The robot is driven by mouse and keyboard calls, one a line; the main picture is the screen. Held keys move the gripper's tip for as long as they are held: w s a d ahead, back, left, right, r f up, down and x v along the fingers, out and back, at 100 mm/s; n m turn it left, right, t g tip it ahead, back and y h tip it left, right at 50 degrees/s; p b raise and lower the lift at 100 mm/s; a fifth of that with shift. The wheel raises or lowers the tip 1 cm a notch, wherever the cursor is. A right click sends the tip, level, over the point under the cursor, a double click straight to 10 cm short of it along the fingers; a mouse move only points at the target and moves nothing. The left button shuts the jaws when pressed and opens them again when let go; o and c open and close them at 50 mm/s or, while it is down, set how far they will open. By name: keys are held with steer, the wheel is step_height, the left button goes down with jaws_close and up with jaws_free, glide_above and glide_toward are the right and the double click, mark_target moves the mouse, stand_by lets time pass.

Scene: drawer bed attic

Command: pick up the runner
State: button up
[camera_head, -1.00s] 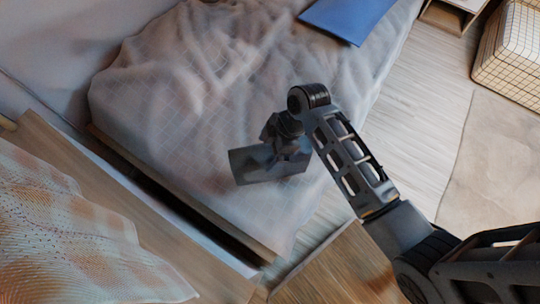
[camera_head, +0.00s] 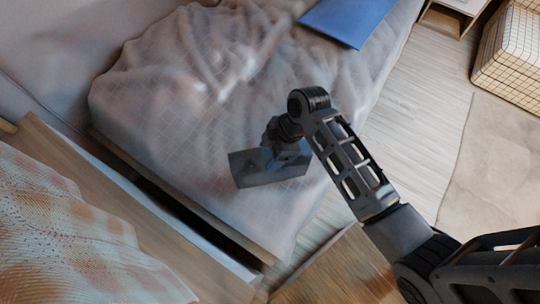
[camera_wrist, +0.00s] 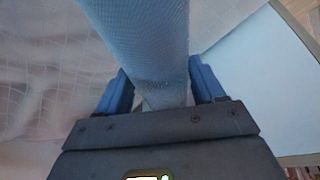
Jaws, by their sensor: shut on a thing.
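In the wrist view, a long grey-blue strip of finely woven cloth (camera_wrist: 145,40), which looks like the runner, runs from the top edge down between my two blue fingers. My gripper (camera_wrist: 158,84) is shut on it, with a finger against each side. The cloth's far end is out of the picture, and its near end is hidden behind my gripper's body. In the head view my gripper's dark body (camera_head: 270,165) shows over the near part of the bed. Its fingers and the held cloth cannot be made out there.
The bed (camera_head: 165,135) has a rumpled, pale checked cover and a wooden edge on its near side. A flat blue thing (camera_head: 347,20) lies on its far end. An orange-patterned cloth (camera_head: 60,240) lies at lower left. A checked block (camera_head: 510,50) stands at right. Pale floor between is clear.

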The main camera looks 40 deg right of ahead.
steer(key=shift+r, duration=0.1)
step_height(320, 180, up, 4)
steer(key=shift+r, duration=0.1)
steer(key=s+d+r+b, duration=0.1)
steer(key=s+d+r, duration=0.55)
steer(key=d, duration=0.35)
steer(key=w+a+f+m+t+h, duration=0.1)
steer(key=w+a+f+m+h, duration=0.1)
steer(key=w+a+m, duration=0.3)
steer(key=w+a+f+m+t+h, duration=0.1)
steer(key=w+a+f+m+h, duration=0.1)
steer(key=w+a+f+m, duration=0.2)
steer(key=shift+w+a+f+m+t, duration=0.35)
steer(key=shift+w+a+m, duration=0.25)
steer(key=shift+w+m, duration=1.5)
steer(key=shift+w+d+n, duration=0.1)
steer(key=shift+w+n, duration=0.15)
steer(key=shift+n, duration=0.05)
